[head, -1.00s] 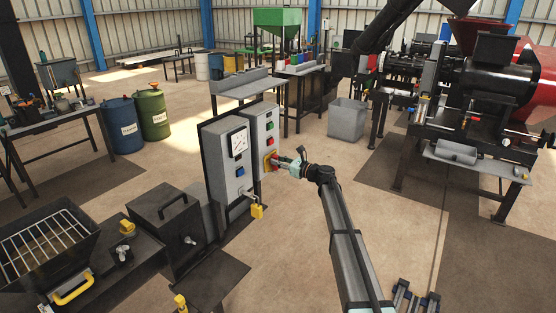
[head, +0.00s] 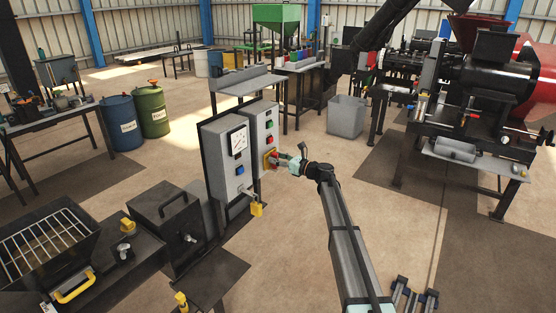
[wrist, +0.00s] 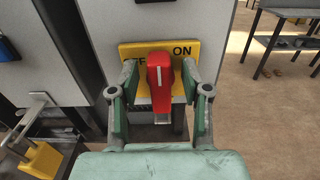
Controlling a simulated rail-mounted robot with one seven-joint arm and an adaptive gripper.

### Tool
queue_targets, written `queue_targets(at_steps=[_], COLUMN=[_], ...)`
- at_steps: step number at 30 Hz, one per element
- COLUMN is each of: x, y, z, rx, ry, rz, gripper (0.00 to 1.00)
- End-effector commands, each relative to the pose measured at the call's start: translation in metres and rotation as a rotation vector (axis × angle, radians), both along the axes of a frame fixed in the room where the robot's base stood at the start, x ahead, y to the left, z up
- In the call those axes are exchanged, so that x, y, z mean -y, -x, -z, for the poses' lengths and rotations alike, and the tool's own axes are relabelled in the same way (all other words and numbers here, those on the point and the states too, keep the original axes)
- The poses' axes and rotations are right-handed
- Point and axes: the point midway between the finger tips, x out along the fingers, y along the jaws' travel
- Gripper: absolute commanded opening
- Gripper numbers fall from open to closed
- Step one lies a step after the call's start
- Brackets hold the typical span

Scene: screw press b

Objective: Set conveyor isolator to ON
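The conveyor isolator is a red handle (wrist: 160,82) on a yellow plate (wrist: 133,50) on the side of a grey cabinet. The handle stands upright in the wrist view. "ON" reads at the plate's upper right; the label at upper left is partly hidden behind the handle, with an "F" showing. My gripper (wrist: 160,85) has one finger on each side of the handle, with a visible gap on both sides, so it is open around it. In the head view my gripper (head: 283,161) reaches the isolator's yellow plate (head: 270,160) from the right.
The grey control cabinet (head: 226,165) has a dial, buttons and a yellow padlock (head: 257,209) low at its front. A black box (head: 168,225) stands to its left. A grey bin (head: 346,117) stands behind.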

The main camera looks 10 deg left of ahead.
Motion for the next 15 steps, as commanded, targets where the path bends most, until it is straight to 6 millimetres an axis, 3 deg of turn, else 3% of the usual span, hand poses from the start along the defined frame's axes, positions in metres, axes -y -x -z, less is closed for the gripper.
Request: queue_targets(at_steps=[8, 15], x=[0.001, 0.023], y=[0.001, 0.013], z=[0.001, 0.001], rx=[0.001, 0.001], ry=[0.002, 0.002], rz=[0.000, 0.002], gripper=[0.48, 0.48])
